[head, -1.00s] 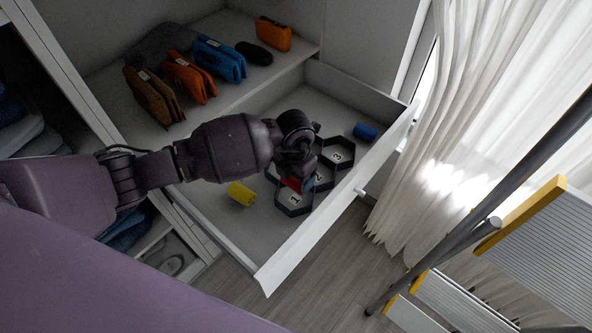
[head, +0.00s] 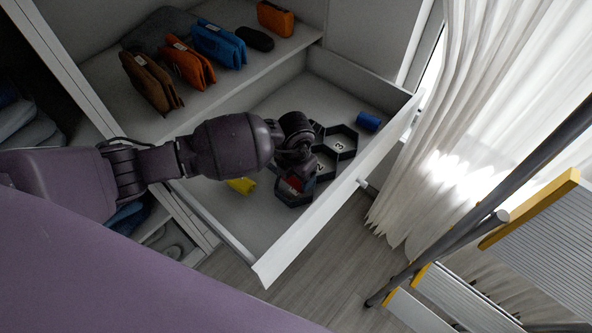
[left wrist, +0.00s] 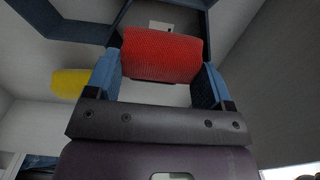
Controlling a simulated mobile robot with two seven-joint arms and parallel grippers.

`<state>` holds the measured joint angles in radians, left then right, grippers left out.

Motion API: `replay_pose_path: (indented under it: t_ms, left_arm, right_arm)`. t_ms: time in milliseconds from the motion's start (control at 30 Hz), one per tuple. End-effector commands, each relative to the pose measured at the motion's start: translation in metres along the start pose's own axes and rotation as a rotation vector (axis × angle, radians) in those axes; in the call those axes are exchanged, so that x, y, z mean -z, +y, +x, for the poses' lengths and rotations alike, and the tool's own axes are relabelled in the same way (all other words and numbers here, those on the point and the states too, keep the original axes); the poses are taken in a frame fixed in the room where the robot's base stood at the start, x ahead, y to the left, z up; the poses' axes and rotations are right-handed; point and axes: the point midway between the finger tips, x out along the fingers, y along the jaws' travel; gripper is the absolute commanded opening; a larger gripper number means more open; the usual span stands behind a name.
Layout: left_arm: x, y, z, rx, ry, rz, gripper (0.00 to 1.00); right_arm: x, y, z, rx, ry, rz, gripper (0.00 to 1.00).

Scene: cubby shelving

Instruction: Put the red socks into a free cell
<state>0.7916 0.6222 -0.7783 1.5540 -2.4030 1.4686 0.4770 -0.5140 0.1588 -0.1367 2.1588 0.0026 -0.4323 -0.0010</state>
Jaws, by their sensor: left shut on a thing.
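The red socks (left wrist: 162,52) are a rolled bundle between the blue fingers of my left gripper (left wrist: 157,80). Cells 2 and 3 look empty. The floor of the nearest cell is mostly hidden by the gripper and socks. I cannot tell how far the socks are above or inside it. My right gripper is not in view.
Yellow socks (head: 241,186) lie in the drawer (head: 231,215) left of the organizer. Blue socks (head: 368,121) lie beyond its far end. Several wallets or pouches (head: 187,64) stand on the shelf behind. A curtain and a ladder (head: 540,205) stand to the right.

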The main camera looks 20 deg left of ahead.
Motion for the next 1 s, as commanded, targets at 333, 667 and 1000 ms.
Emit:
replay_pose_path:
  t_ms: [333, 667, 1000]
  left_arm:
    - [0.0, 0.0, 0.0, 0.0, -0.001, 0.0, 0.89]
    - [0.0, 0.0, -0.002, 0.0, -0.001, 0.0, 1.0]
    - [-0.003, 0.001, -0.054, -0.004, -0.011, 0.002, 1.0]
  right_arm:
    - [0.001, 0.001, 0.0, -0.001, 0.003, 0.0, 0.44]
    - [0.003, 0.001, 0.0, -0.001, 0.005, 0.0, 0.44]
    - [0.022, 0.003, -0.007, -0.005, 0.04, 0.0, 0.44]
